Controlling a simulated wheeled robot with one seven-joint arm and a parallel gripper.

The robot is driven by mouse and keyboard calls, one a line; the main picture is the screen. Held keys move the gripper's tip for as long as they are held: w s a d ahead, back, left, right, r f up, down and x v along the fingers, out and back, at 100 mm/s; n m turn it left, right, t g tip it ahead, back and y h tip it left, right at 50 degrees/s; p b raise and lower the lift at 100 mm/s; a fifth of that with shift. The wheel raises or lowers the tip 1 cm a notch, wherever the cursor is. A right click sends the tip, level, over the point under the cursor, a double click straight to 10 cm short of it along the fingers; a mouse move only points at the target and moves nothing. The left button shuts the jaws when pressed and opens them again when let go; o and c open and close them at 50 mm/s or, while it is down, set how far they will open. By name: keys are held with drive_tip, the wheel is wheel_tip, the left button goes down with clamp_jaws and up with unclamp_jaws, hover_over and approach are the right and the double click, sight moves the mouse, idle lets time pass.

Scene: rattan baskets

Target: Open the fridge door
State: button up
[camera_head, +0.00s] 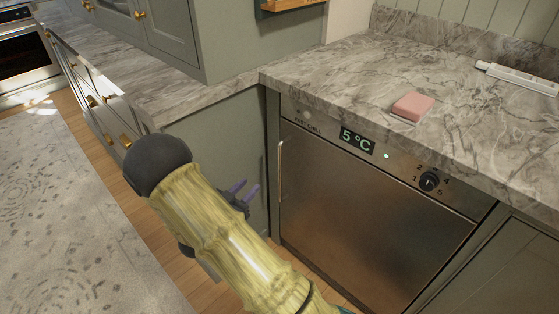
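The fridge (370,215) is a low stainless-steel unit under the marble counter, with its door shut. A slim vertical handle (281,171) runs along the left edge of the door. A display above the door reads 5 °C (356,141), with a green light and a numbered black dial (429,181) to its right. My gripper (249,187) has two purple-tipped fingers, spread apart with nothing seen between them. It appears left of the handle and not touching it. My arm hides part of the gripper and the floor in front of the fridge's lower left.
The marble counter (350,75) overhangs the fridge and bears a pink block (413,106) and a white stick-like item (517,77). Grey-green drawers (95,95) with brass handles line the left. An oven (25,55) stands far left.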

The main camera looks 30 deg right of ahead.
sight(279, 157)
drive_tip(key=b+x, duration=0.3)
drive_tip(key=x, duration=1.4)
drive_tip(key=shift+w+d+r, duration=0.1)
drive_tip(key=shift+w+d, duration=0.05)
drive_tip(key=shift+d, duration=0.05)
clamp_jaws()
